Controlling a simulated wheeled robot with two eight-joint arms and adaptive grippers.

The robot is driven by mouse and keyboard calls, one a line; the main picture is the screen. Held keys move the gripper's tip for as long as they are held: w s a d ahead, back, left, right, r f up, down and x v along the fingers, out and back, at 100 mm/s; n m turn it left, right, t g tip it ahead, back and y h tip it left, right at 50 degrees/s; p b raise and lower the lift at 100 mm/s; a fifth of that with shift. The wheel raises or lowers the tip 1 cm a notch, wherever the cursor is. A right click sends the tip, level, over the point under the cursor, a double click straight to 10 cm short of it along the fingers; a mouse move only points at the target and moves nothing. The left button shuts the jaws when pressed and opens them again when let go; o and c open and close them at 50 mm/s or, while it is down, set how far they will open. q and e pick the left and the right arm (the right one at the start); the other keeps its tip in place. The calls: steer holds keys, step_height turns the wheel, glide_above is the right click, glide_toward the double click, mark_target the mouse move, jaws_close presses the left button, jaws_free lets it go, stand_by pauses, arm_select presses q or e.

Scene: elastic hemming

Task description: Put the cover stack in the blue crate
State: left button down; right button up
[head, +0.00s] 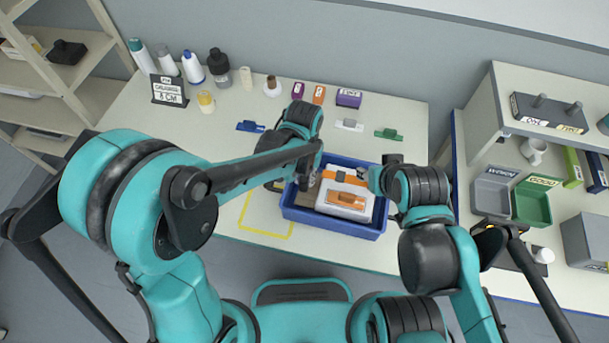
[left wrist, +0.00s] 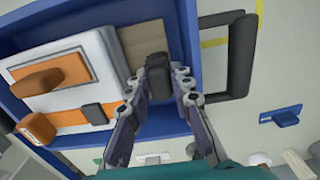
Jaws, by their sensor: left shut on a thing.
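The blue crate (head: 325,226) stands at the table's front edge; its wall also shows in the left wrist view (left wrist: 188,45). A white stack with orange parts (head: 336,208) lies inside it, seen also in the left wrist view (left wrist: 112,48). Beside it is a brown flat piece (left wrist: 143,38) with a dark block (left wrist: 158,68). I cannot tell for sure which is the cover stack. My left gripper (left wrist: 160,88) is over the crate, its fingers shut on the dark block. My right gripper (head: 372,178) is at the crate's right side; its fingertips are unclear.
A yellow outline (head: 265,232) marks the table left of the crate. Blue (head: 250,126), white (head: 348,125) and green (head: 388,133) clips lie behind it. Bottles (head: 193,68) stand at the back left. Grey (head: 492,192) and green (head: 533,205) bins stand on the right.

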arm_select(q)
steer(key=c, duration=1.6)
jaws_free()
steer(key=shift+r, duration=0.15)
steer(key=shift+r+p, duration=0.3)
steer(key=shift+p, duration=0.15)
step_height(320, 180, up, 12)
steer(key=p, duration=0.3)
steer(key=s+a+r+n+t, duration=0.1)
steer(key=s+a+t, duration=0.1)
steer(key=a, duration=0.4)
steer(key=s+a+r+n+t, duration=0.1)
steer(key=s+a+r+t, duration=0.1)
steer(key=a, duration=0.5)
steer(key=s+a+r+n+t, duration=0.1)
steer(key=s+a+t, duration=0.2)
steer(key=a, duration=0.4)
steer(key=shift+r+n, duration=0.3)
steer(key=shift+r, duration=0.05)
